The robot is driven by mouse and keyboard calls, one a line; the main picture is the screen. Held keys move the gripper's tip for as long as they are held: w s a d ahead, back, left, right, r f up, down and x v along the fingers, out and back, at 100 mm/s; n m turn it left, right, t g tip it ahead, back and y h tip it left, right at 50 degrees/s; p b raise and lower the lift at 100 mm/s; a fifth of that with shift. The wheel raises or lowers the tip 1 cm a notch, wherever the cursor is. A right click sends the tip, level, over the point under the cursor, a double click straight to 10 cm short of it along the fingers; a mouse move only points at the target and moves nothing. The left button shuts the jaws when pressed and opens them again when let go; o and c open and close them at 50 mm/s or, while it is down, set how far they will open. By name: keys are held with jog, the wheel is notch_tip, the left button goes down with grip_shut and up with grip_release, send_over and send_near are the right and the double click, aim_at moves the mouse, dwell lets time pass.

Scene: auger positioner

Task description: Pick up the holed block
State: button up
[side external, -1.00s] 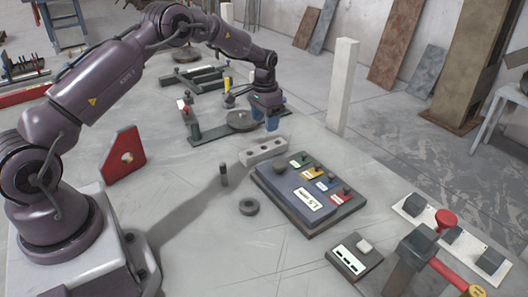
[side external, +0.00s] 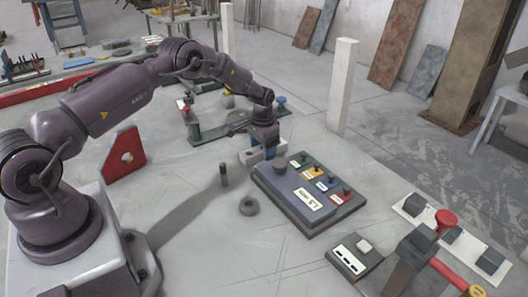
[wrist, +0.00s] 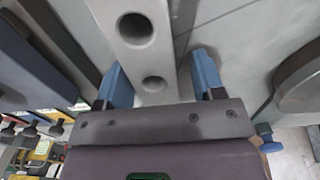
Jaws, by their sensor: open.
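The holed block is a pale grey bar with round holes. It sits on the floor just left of the dark control panel in the side view (side external: 247,158). In the wrist view the block (wrist: 138,42) runs from the top edge down between my fingers, two holes showing; its near end is hidden by my gripper. My gripper (side external: 262,146) is over the block, pointing down, with blue fingers. In the wrist view my gripper (wrist: 163,78) is open, one finger on each side of the block, with a wider gap on the right. I cannot tell finger depth exactly.
The control panel (side external: 308,200) with knobs and coloured labels stands close right of the block. A fixture with a round disc lies behind; a white post (side external: 342,88) stands at the back right.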

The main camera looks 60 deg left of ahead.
grip_shut()
jog(key=shift+w+r, duration=0.1)
jog(key=shift+r, duration=0.1)
jog(key=shift+r, duration=0.1)
